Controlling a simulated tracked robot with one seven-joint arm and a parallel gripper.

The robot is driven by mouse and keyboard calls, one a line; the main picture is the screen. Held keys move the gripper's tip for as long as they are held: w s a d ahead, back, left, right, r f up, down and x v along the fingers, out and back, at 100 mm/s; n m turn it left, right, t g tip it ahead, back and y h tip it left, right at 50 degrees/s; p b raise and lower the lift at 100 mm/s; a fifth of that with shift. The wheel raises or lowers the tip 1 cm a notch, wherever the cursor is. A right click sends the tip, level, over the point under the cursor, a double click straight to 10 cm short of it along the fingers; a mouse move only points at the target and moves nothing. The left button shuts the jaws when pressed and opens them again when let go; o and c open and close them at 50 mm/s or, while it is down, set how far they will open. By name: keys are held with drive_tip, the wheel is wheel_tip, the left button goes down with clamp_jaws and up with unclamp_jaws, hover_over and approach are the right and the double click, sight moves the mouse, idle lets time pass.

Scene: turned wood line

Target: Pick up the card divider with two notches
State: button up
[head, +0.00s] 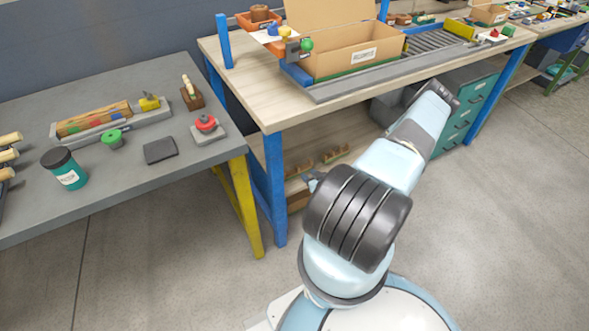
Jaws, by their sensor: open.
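I cannot make out a card divider with two notches in the head view. An open cardboard box (364,58) with a white label and a raised flap stands on the wooden bench; most of its inside is hidden by its walls. My arm rises from the lower middle and reaches right, in front of the wooden bench. My gripper is not identifiable in this view.
The grey table (105,192) at left holds a teal jar (68,172), a dark flat pad (160,150), a wooden box (95,118) and small knobbed pieces. The wooden bench (262,108) also carries an orange bin (258,20) and a roller strip (432,41). Floor is clear at right.

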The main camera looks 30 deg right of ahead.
sight(296, 165)
drive_tip(key=x, duration=0.5)
drive_tip(key=a+x, duration=0.1)
drive_tip(key=x, duration=0.2)
drive_tip(key=shift+a+r, duration=0.1)
drive_tip(key=shift+d+r+x, duration=0.1)
drive_tip(key=shift+r+x, duration=0.05)
drive_tip(key=shift+x, duration=0.7)
drive_tip(key=shift+d+r+x, duration=0.1)
drive_tip(key=shift+r+x, duration=0.05)
drive_tip(key=shift+x, duration=0.75)
drive_tip(key=shift+d+r+x, duration=0.1)
drive_tip(key=shift+r+x, duration=0.05)
drive_tip(key=shift+x, duration=0.7)
drive_tip(key=shift+w, duration=0.2)
clamp_jaws()
